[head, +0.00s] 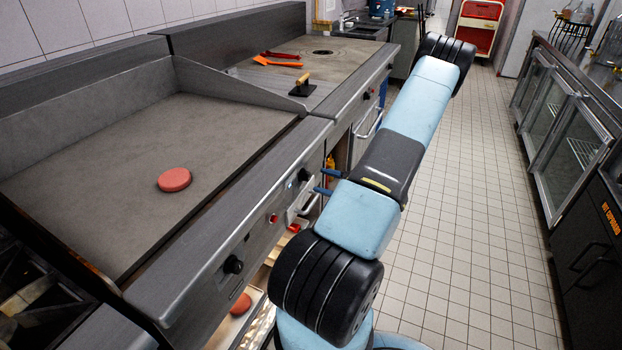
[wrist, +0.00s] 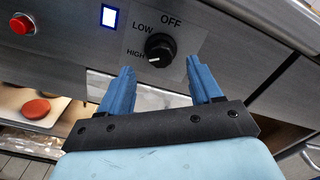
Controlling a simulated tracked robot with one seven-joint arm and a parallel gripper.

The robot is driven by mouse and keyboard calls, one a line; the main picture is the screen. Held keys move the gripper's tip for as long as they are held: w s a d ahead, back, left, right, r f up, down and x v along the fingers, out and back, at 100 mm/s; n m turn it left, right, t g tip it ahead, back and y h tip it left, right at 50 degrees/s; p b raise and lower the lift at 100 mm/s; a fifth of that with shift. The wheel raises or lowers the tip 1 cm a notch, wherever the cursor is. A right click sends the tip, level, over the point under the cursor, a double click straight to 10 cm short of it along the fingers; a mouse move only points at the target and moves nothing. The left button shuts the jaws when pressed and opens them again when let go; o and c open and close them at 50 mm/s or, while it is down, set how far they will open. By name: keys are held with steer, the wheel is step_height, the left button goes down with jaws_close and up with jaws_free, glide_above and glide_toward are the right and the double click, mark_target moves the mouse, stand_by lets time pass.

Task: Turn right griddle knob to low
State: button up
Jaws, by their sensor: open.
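The right griddle knob (wrist: 160,50) is black and round, on the steel front panel in the wrist view, with OFF above it and LOW and HIGH to its left. Its white mark points left and slightly down, by HIGH. In the head view the knob (head: 304,174) sits at the right end of the griddle (head: 120,200) front. My gripper (wrist: 161,68) is open and empty. Its two blue fingers point at the panel, one to each side below the knob, seemingly short of it. It also shows in the head view (head: 321,181).
A red button (wrist: 22,24) and a lit blue-white switch (wrist: 109,16) sit left of the knob. Another black knob (head: 233,265) is further left. A red patty (head: 174,180) lies on the griddle. The tiled floor (head: 460,220) on the right is clear.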

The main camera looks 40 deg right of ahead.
mark_target(309, 177)
steer(key=shift+x, duration=2.7)
steer(key=c, duration=1)
